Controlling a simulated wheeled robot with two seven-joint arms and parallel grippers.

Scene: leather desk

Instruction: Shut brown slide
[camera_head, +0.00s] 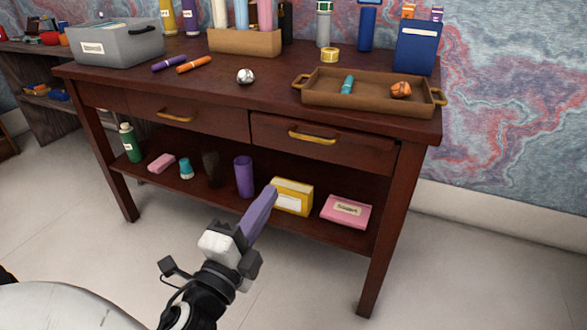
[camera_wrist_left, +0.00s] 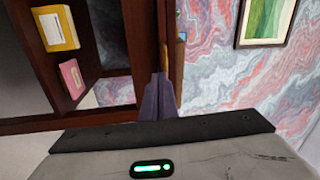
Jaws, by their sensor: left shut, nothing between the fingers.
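The brown desk (camera_head: 190,88) has two brown drawers under its top, each with a yellow handle. The right drawer (camera_head: 345,150) seems to stand slightly proud of the frame, though how far is hard to tell. The left drawer (camera_head: 215,120) looks flush. My left gripper (camera_head: 270,194) has its purple fingers together and empty, in front of the lower shelf and below the right drawer, apart from it in the head view. In the left wrist view the shut fingers (camera_wrist_left: 158,95) point toward the brown woodwork. My right gripper is out of view.
A brown tray (camera_head: 325,97) with a teal item and an orange item sits on the desktop. The lower shelf holds a yellow box (camera_head: 292,197), a pink box (camera_head: 346,211) and a purple cup (camera_head: 244,176). The floor in front is clear.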

